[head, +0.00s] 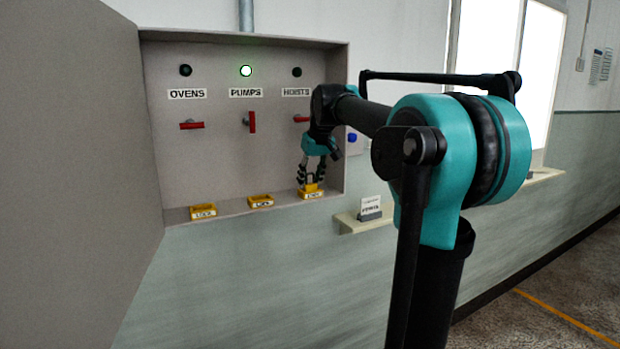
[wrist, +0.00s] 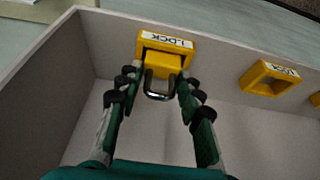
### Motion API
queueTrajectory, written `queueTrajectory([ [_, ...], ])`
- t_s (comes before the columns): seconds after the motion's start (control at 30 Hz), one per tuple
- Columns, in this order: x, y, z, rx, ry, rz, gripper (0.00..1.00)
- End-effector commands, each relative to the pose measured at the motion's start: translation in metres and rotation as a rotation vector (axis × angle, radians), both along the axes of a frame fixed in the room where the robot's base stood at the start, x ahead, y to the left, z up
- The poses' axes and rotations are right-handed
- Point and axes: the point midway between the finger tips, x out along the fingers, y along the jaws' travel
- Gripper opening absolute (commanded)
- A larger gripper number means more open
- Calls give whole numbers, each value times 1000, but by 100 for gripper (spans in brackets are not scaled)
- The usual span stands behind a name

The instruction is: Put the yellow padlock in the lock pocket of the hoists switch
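The yellow padlock (wrist: 163,61) sits in the yellow lock pocket (wrist: 190,46) below the hoists switch, with its body partly inside and its metal shackle (wrist: 158,96) sticking out toward my gripper. The padlock (head: 311,187) and this pocket (head: 312,195) also show in the head view. My gripper (wrist: 159,78) has its fingers parted on either side of the padlock, with a small gap seen beside it. In the head view my gripper (head: 312,177) points down just over the pocket. The red hoists switch handle (head: 300,118) lies level, partly hidden by my arm.
The pumps pocket (head: 261,201) and the ovens pocket (head: 203,212) stand along the cabinet floor to the left. The pumps handle (head: 252,122) is upright under a lit green lamp (head: 246,71). The ovens handle (head: 192,125) is level. The open cabinet door (head: 70,150) blocks the left side.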

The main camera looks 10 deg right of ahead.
Motion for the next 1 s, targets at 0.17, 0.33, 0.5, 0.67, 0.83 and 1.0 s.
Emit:
queueTrajectory([
  [0.17,0,0,0,0,0,0,59],
  [0.33,0,0,0,0,0,0,60],
  [0.5,-1,0,2,0,0,0,60],
  [0.67,-7,-2,18,0,0,0,60],
  [0.83,-19,-6,49,0,0,0,60],
  [1.0,-31,-11,80,0,0,-1,60],
])
